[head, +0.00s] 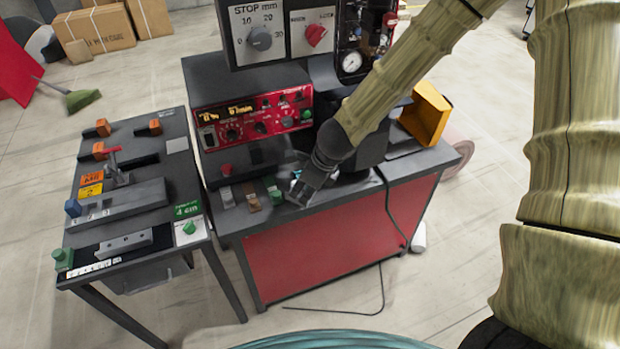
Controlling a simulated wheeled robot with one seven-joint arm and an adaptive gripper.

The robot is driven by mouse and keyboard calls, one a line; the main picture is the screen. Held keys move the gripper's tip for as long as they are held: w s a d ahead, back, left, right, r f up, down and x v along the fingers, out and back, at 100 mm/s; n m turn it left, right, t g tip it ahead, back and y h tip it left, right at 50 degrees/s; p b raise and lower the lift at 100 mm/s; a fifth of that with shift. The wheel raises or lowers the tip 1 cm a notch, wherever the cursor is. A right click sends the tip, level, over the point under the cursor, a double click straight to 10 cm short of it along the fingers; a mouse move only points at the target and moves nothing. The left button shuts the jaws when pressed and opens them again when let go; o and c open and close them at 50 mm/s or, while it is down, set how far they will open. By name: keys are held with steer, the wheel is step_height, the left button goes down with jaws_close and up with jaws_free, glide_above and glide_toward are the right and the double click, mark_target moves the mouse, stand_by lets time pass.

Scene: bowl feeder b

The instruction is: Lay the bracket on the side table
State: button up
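The side table (150,180) stands at the left, a dark-topped table with tools and small parts on it. My gripper (298,194) points down over the front part of the red cabinet's top (330,205). It is small and dark here, and I cannot tell whether its fingers are open or shut or hold anything. A small pale teal bit shows beside it. I cannot pick out the bracket for certain. A grey bar with holes (124,241) lies on a black strip near the side table's front edge, apart from my gripper.
A long grey fixture (115,205), orange-handled clamps (103,127) and a green-and-white card (188,225) occupy the side table. Small coloured blocks (251,196) line the cabinet's front left. A red control panel (255,118) and yellow bin (425,112) stand behind. A cable (388,210) hangs over the front.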

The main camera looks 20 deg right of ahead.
steer(key=shift+w+p+x, duration=0.25)
steer(key=shift+p+x, duration=0.2)
steer(key=shift+x, duration=1.8)
steer(key=shift+a, duration=0.1)
jaws_close()
